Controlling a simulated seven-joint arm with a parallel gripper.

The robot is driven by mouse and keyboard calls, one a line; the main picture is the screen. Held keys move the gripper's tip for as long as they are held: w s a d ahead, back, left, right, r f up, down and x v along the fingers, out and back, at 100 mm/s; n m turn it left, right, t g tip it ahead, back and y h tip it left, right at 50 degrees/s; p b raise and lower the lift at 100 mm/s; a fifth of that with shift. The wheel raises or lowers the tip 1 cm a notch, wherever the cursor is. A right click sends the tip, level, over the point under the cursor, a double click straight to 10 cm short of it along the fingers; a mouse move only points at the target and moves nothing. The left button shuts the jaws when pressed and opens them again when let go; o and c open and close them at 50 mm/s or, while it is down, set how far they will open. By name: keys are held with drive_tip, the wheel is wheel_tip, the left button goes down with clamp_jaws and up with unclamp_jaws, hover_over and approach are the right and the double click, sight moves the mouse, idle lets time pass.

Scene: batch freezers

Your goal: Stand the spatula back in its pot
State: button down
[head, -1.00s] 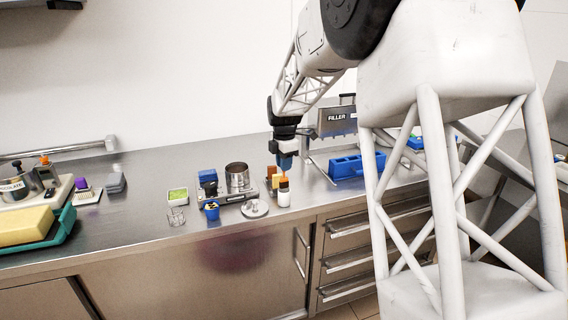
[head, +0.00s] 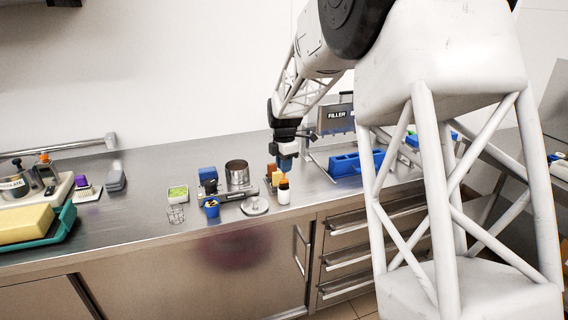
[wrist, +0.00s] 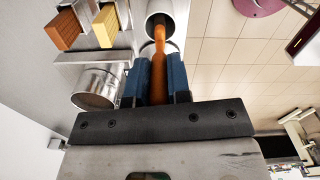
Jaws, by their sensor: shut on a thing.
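My gripper (wrist: 160,80) has blue fingers shut on the orange handle of the spatula (wrist: 159,45). In the wrist view the handle runs from between the fingers to the mouth of a pale round pot (wrist: 178,19). The spatula's far end is hidden at the pot's dark opening, so I cannot tell how deep it sits. In the head view my gripper (head: 287,162) is above the small white pot (head: 284,196), which stands upright near the counter's front edge.
Brown and yellow blocks (wrist: 105,27) stand close beside the pot. A metal cylinder (head: 237,174), a round lid (head: 255,206) and a blue cup (head: 211,208) are to the left.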

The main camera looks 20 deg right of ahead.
sight(284, 175)
drive_tip(key=shift+f, duration=2.15)
drive_tip(key=c, duration=0.5)
unclamp_jaws()
drive_tip(key=shift+r, duration=0.15)
drive_tip(key=shift+r, duration=3.35)
